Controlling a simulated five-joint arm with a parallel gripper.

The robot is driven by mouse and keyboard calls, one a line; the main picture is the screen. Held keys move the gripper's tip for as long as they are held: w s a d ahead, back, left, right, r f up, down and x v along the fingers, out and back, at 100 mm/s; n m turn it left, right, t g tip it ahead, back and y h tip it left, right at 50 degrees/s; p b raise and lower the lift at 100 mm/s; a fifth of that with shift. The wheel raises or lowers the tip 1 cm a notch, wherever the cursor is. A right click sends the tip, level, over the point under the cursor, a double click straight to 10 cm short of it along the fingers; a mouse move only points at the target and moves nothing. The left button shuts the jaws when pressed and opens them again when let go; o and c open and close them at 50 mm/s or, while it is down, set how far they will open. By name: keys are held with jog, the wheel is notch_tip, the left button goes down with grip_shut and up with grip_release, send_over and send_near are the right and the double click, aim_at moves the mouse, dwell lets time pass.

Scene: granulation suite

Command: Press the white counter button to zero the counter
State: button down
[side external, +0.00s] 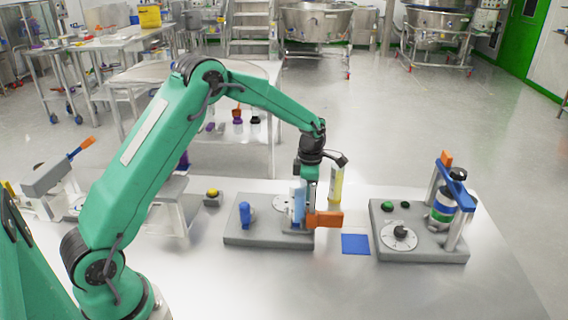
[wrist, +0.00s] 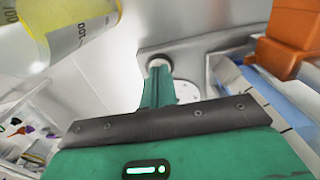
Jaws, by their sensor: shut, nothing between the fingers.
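The white button (wrist: 157,62) sits in a grey surround in the wrist view, just beyond the tip of my gripper (wrist: 157,78). My green fingers are together with nothing between them and point at the button. Their tip overlaps the button's near edge in the picture; I cannot tell whether they touch it. In the side view my gripper (side external: 308,202) is low over the right part of a grey base (side external: 262,238). An orange block (side external: 325,219) stands in front of it and the button is hidden there.
A yellow-labelled clear cylinder (wrist: 65,30) is close on the left in the wrist view. The orange block (wrist: 292,38) is close on the right. A blue knob (side external: 245,212) stands on the same base. A blue square (side external: 355,244) and another grey fixture (side external: 418,250) lie to the right.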

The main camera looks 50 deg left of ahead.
notch_tip(320, 180, up, 14)
dwell(0.6)
jog(key=s+d+r+m+t, duration=0.1)
jog(key=s+r+m, duration=0.4)
jog(key=s+m, duration=0.25)
jog(key=s+d+r+m+t, duration=0.2)
jog(key=s+r+m, duration=0.35)
jog(key=s, duration=0.25)
jog(key=s+d+f+m+t, duration=0.1)
jog(key=s+f+m+t, duration=0.1)
jog(key=s+m, duration=1.2)
jog(key=shift+s+d+f+t, duration=0.2)
jog(key=shift+s+f+t, duration=0.1)
jog(key=shift+s+f, duration=0.5)
